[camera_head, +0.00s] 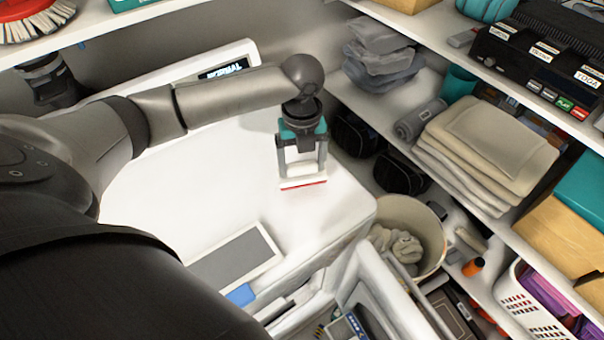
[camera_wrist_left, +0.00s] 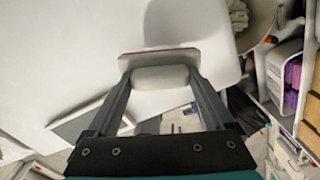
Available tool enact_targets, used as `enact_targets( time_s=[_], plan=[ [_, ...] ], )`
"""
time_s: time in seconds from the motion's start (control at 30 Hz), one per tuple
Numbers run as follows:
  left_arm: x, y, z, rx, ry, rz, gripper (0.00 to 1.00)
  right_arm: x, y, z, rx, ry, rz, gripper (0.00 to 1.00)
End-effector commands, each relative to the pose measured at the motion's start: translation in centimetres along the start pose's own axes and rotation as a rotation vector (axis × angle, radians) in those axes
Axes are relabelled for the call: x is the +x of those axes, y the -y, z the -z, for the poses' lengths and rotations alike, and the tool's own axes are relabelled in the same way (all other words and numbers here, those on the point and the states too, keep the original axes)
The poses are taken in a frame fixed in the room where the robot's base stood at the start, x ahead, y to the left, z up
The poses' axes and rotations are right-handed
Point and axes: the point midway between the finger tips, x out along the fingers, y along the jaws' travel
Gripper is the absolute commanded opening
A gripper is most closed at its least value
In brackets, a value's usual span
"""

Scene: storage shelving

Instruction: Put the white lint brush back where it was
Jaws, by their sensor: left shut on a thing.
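The white lint brush (camera_head: 303,183) has a red edge along its underside. It is between the fingers of my left gripper (camera_head: 302,170), over the right part of a white appliance top (camera_head: 160,215). In the left wrist view, the white brush (camera_wrist_left: 160,77) sits between the two fingertips of the left gripper (camera_wrist_left: 158,84), with the red-edged plate just beyond them. I cannot tell whether the brush touches the white top. My right gripper is not in view.
A grey panel (camera_head: 238,260) lies at the front of the white top. At the right are a bin (camera_head: 425,228) with cloths in it and shelves with folded towels (camera_head: 485,150), grey folded fabric (camera_head: 382,55) and a white basket (camera_head: 525,312). The middle of the white top is clear.

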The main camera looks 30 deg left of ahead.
Motion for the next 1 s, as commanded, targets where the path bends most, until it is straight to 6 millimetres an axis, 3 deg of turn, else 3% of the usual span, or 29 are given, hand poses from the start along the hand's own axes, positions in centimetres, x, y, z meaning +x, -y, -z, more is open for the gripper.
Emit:
enact_targets(
  time_s=[0.27,0.67,0.7,0.8,1.0],
  plan=[
    [3.9,-0.1,0.1,-0.001,-0.001,-0.003,0.04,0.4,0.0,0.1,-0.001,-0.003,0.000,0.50],
    [4.3,0.0,0.0,0.001,0.000,-0.001,0.04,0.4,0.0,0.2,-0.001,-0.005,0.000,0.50],
    [4.3,0.0,0.0,0.001,0.000,-0.001,0.91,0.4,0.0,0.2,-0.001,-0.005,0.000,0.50],
    [4.3,0.0,0.0,0.001,0.000,-0.001,1.00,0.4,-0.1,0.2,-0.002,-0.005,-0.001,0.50],
    [4.3,0.0,0.0,0.001,0.000,-0.001,1.00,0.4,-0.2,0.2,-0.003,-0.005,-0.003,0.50]
  ],
)
